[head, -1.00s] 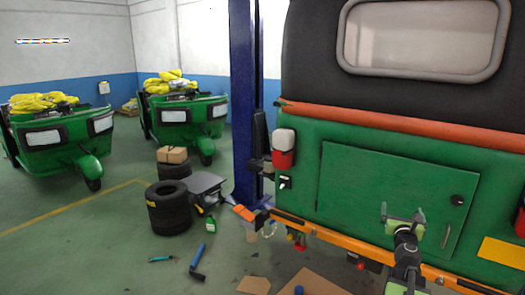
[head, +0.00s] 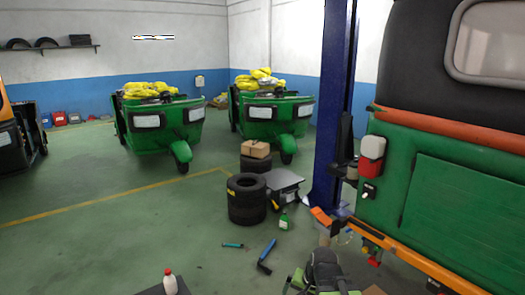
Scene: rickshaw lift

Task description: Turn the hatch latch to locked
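The green hatch panel (head: 465,212) is on the rear of the green rickshaw at the right, and it looks closed. Its right part is cut off by the picture edge. The latch is out of view, so its position cannot be read. My gripper (head: 298,280) is low in the picture, left of the hatch and well apart from it. My dark wrist partly covers it and the lower edge cuts it, so its fingers are not clear. I see nothing held in it.
A blue lift post (head: 333,110) stands beside the rickshaw, with an orange bar (head: 420,266) below the hatch. Stacked tires (head: 246,200), a green bottle (head: 284,220), a blue-handled tool (head: 267,252) and a white bottle (head: 170,284) are on the left. Open floor lies further left.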

